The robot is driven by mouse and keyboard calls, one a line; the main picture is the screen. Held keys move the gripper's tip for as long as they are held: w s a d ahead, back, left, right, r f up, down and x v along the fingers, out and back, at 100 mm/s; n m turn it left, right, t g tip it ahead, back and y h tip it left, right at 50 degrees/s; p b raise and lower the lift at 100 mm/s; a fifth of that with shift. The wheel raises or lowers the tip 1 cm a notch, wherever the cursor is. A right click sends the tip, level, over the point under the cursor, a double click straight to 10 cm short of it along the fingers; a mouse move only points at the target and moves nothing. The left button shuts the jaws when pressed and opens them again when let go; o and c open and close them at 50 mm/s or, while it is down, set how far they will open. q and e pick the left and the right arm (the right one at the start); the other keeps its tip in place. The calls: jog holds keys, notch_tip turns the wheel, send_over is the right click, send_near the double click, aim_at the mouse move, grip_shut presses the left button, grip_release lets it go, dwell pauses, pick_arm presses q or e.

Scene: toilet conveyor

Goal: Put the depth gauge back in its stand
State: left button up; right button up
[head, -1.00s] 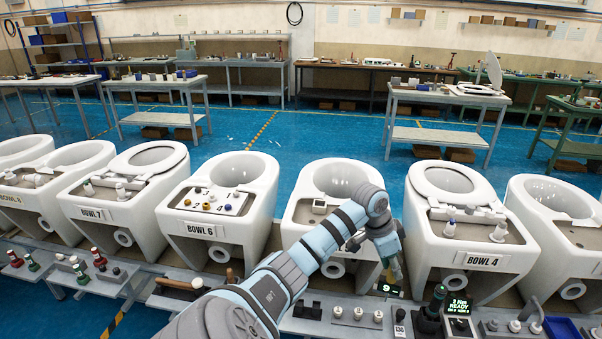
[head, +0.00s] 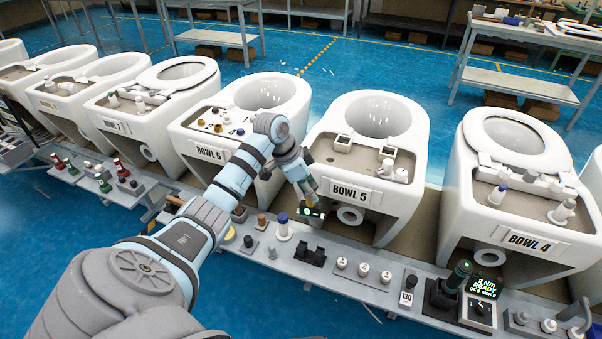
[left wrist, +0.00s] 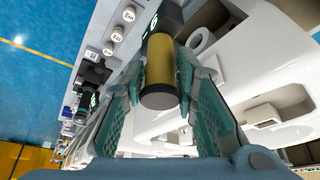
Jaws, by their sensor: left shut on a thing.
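My left gripper (head: 303,188) is shut on the depth gauge (head: 312,212), in front of the left side of bowl 5. In the left wrist view the gauge's yellow barrel with a grey end (left wrist: 160,68) sits between the teal fingers (left wrist: 160,90). Its dark head with lit green digits points away from the wrist. The gauge is in the air above the rail's back edge. A black two-pronged holder (head: 310,255), which looks like the stand, is on the rail just below it, with nothing seen in it. My right gripper is not in view.
On the grey rail (head: 345,283), a blue-topped white bottle (head: 283,228) stands left of the holder. Several white knobs (head: 363,269) and a black driver (head: 455,280) beside a lit display (head: 482,288) stand to its right. Bowl 5 (head: 400,160) rises behind.

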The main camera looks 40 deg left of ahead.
aim_at(312, 215)
pick_arm(q)
jog(key=shift+m, duration=0.5)
jog(key=f, duration=0.2)
jog(key=d+f+b, duration=0.1)
jog(key=f, duration=0.1)
jog(key=shift+s+f+b, duration=0.15)
jog(key=shift+f+b, duration=0.15)
jog(key=shift+s+d+f, duration=0.15)
jog(key=shift+f, duration=0.05)
jog(key=shift+r, duration=0.2)
jog(key=shift+r+p, duration=0.15)
jog(key=shift+p, duration=0.2)
jog(key=shift+s+r+h+p, duration=0.1)
jog(key=shift+h+p, duration=0.2)
jog(key=shift+p, duration=0.2)
notch_tip(312, 215, down, 4)
jog(key=shift+f+b, duration=0.25)
jog(key=shift+b, duration=0.85)
jog(key=shift+r, duration=0.1)
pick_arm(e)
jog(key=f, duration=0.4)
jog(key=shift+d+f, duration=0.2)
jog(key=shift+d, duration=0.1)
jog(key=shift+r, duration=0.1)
pick_arm(q)
jog(key=shift+p, duration=0.45)
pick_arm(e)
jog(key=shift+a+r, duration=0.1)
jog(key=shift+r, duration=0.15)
